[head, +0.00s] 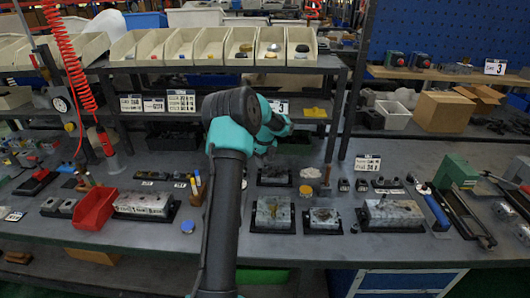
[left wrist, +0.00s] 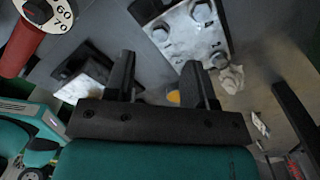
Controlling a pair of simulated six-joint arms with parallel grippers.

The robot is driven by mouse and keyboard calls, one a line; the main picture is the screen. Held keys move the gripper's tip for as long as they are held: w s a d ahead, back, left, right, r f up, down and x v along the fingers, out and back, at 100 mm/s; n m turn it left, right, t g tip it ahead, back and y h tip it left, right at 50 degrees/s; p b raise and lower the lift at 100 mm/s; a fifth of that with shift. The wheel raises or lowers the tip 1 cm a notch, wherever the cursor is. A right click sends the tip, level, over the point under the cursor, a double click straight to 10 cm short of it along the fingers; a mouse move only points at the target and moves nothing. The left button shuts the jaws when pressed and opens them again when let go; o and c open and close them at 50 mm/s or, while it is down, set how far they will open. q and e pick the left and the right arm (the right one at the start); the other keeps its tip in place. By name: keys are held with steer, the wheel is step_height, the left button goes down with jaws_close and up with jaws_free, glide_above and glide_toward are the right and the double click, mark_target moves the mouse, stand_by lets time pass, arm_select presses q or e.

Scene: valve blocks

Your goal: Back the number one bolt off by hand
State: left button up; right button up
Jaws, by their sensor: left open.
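In the left wrist view a pale metal valve block (left wrist: 187,42) lies beyond my fingertips, up and to the right. It carries several bolts, among them one at its left side (left wrist: 160,34) and one at its top right (left wrist: 203,12). The marks beside them are too small to read, so I cannot tell which is number one. My left gripper (left wrist: 160,64) is open, with nothing between its fingers. In the head view my left gripper (head: 263,150) is above the middle of the bench, partly hidden by my own arm. My right gripper is not in view.
Metal blocks (head: 273,215) (head: 323,217) (head: 395,213) stand along the bench front, with another (head: 144,204) at left beside a red bin (head: 95,209). A shelf of cream bins (head: 212,45) stands behind. A green-and-black tool (head: 458,172) is at right.

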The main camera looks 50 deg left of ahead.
mark_target(265, 173)
arm_select(q)
step_height(265, 173, down, 6)
stand_by(0.4)
steer(key=shift+c, duration=0.5)
jaws_close()
steer(key=shift+n, duration=2.6)
steer(key=n, duration=0.5)
steer(key=shift+n, duration=0.4)
steer(key=n, duration=0.5)
steer(key=shift+r+n, duration=0.1)
steer(key=shift+n, duration=2.8)
